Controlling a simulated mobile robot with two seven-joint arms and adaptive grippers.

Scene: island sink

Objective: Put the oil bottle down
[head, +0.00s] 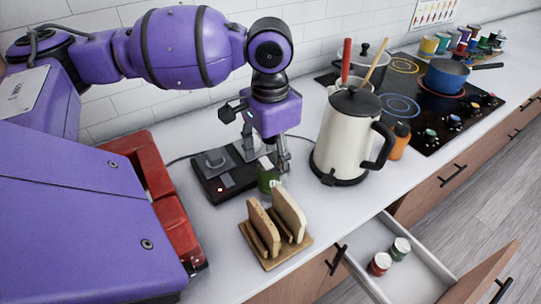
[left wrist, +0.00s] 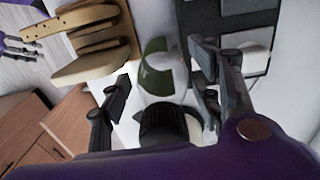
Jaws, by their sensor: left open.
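The oil bottle (head: 268,179), green and partly see-through, stands upright on the white counter (head: 215,245), between the dark appliance and the toast rack. In the left wrist view its black cap (left wrist: 168,124) is nearest the camera and its green part (left wrist: 156,68) lies beyond. My left gripper (head: 267,158) points down over the bottle. Its fingers are open on either side of the bottle, and the left wrist view (left wrist: 158,88) shows a gap on the left. In the head view the gripper hides the bottle's top. My right gripper (left wrist: 20,46) shows small and unclear at the upper left.
The wooden toast rack (head: 286,252) holds bread just in front. The dark appliance (head: 215,181) is close on the left. A cream kettle (head: 346,140) and an orange bottle (head: 399,142) stand right. An open drawer (head: 365,270) with two small jars juts out below the counter.

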